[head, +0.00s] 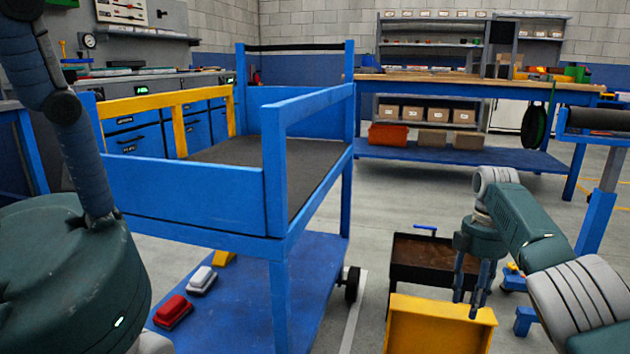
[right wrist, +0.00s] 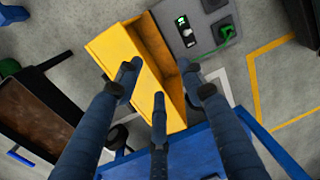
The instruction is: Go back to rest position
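My right gripper (head: 472,285) hangs pointing down at the right of the head view, in front of a yellow box (head: 425,327). In the right wrist view its three dark fingers (right wrist: 160,85) are spread apart with nothing between them. The yellow box (right wrist: 120,52) lies beyond the fingertips there. Whether any finger touches it I cannot tell. Parts of my left arm fill the left side of the head view. My left gripper is not in view.
A blue cart (head: 190,198) with a dark top stands in the middle; red (head: 173,311) and white (head: 201,280) items sit on its lower shelf. A brown-topped box (head: 421,258) stands behind the yellow box. A workbench (head: 450,86) is at the back. Grey floor is open between.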

